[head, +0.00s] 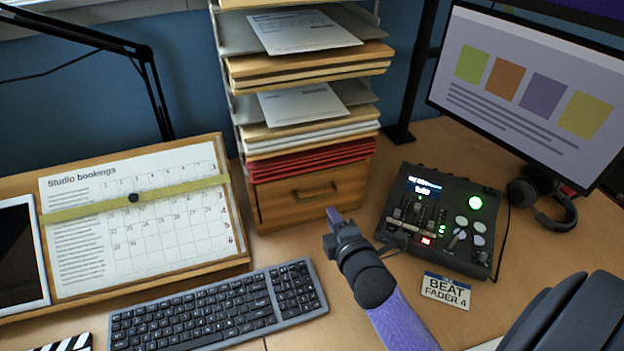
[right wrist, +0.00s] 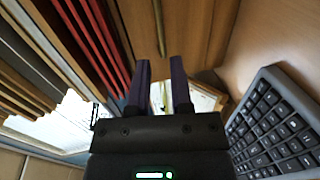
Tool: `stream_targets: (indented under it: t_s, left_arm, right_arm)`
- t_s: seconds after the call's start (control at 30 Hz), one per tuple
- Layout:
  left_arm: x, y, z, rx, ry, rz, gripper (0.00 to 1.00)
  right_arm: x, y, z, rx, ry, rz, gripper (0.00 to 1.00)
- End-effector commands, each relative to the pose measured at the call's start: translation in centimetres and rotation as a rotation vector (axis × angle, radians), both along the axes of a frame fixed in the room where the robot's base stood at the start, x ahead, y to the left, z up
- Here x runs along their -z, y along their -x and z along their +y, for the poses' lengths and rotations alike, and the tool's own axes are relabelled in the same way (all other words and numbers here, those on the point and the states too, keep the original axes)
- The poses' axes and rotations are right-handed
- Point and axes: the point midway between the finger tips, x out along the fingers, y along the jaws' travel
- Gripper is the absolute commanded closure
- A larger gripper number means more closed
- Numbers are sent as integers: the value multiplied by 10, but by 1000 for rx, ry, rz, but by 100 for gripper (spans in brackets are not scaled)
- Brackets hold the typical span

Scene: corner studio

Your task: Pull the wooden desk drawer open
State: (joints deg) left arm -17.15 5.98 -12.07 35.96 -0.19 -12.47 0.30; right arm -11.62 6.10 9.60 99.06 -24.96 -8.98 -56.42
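The wooden drawer (head: 285,205) is at the bottom of the paper-shelf unit, below the red folders, and its front looks shut. Its dark bar handle (head: 315,192) is in the middle of the front. My right gripper (head: 334,216) is just in front of and below the handle in the head view. In the right wrist view my right gripper (right wrist: 159,75) has its two dark fingers apart with nothing held. The drawer front (right wrist: 205,30) is ahead, with a narrow bar, seemingly the handle (right wrist: 158,20), in line with the gap. My left gripper is not in view.
A keyboard (head: 220,308) and a calendar board (head: 150,220) lie left of my right arm. A fader mixer (head: 440,220) and a name plate (head: 446,291) are to its right. A monitor (head: 530,80) and headphones (head: 545,200) stand further right. Bare desk lies before the drawer.

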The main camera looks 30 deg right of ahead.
Motion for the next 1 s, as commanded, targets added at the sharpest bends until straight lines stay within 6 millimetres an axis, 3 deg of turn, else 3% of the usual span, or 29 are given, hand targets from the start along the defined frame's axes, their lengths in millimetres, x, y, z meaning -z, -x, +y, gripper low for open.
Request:
stream_targets:
  t_s: [0.2, 0.4, 0.8, 0.83, 0.93, 1.0]
  left_arm:
    - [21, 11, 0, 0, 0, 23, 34]
    - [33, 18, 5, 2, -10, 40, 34]
    - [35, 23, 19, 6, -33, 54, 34]
    - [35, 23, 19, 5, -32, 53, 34]
    - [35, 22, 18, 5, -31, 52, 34]
    - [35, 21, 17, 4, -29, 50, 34]
  right_arm:
    - [15, -47, -12, 0, 1, -2, 74]
    - [21, -78, -19, 0, -1, 1, 74]
    - [21, -90, -22, 1, -3, 1, 74]
    - [21, -90, -21, 1, -3, 1, 76]
    - [21, -89, -21, 1, -4, 1, 97]
    - [21, -89, -21, 1, -4, 1, 100]
